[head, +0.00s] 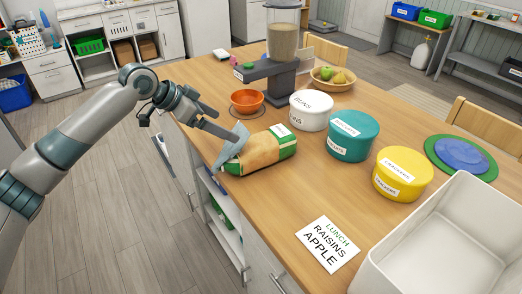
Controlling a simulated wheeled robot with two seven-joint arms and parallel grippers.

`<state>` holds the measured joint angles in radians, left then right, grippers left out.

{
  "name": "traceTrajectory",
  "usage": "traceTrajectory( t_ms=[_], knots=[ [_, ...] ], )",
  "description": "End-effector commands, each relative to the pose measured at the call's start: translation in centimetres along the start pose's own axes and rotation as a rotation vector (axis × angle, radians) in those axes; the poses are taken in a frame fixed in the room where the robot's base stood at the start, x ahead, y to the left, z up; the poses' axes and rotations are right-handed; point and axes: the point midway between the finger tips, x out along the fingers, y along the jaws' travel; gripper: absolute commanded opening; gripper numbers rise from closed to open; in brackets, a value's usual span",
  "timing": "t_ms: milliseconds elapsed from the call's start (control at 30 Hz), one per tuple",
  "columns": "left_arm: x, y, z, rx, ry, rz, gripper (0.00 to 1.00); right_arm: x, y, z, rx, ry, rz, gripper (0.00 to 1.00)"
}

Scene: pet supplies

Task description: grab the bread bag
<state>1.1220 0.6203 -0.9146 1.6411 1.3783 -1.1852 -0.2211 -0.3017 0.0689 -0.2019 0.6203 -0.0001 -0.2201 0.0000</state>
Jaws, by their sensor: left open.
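The bread bag (262,153), tan and green with a white label and a grey-blue end on its left, lies on the near left edge of the wooden table (300,190). My left gripper (220,131) reaches in from the left, with its fingers just above and beside the bag's grey-blue end. It is open; whether a finger touches the bag cannot be told. My right gripper is not in view.
An orange bowl (246,99) stands just behind the gripper. White (310,113), teal (352,140) and yellow (402,178) tubs stand right of the bag. A dispenser (282,50) rises behind. A white bin (450,245) and a lunch card (327,244) are in front right.

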Motion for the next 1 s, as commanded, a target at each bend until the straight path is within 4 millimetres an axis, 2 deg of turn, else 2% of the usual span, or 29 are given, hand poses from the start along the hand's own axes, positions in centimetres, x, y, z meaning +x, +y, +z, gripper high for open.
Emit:
traceTrajectory(
  t_ms=[167,300,600,800,1000],
  knots=[
    [2.1,0.1,-0.2,-0.001,-0.001,0.002,0.94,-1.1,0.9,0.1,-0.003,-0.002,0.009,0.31],
    [4.7,0.1,-0.2,-0.002,-0.002,0.003,0.94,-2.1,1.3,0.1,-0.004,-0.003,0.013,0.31],
    [9.8,0.1,-0.2,-0.002,-0.002,0.002,0.94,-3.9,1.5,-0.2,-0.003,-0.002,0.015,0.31],
    [11.4,0.0,0.0,0.000,-0.002,0.000,0.94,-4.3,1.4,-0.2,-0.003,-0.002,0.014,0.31],
    [11.5,0.0,0.1,0.000,-0.001,-0.001,0.94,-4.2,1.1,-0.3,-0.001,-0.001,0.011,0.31]
  ],
)
